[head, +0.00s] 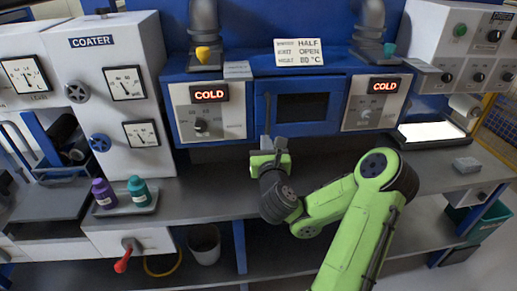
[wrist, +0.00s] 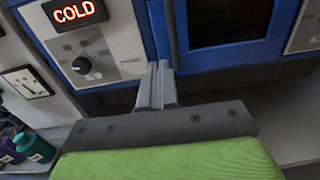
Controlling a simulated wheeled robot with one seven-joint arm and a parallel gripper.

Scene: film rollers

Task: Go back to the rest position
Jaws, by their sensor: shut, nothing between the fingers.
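My gripper (head: 267,143) is shut and empty. It is in front of the blue oven's lower left part, close to the vertical door handle (head: 267,112); I cannot tell in the head view whether they touch. In the wrist view the closed fingers (wrist: 157,85) point toward the oven front, and the handle (wrist: 171,35) rises just beyond them. My green arm reaches up from the lower right of the head view. The oven door (head: 305,107) looks closed, with a dark window.
Two panels read COLD, the left one (head: 208,110) and the right one (head: 372,100). A purple bottle (head: 103,193) and a teal bottle (head: 139,191) stand on a tray at left. The grey counter (head: 215,196) is mostly clear. A small grey block (head: 466,165) lies at right.

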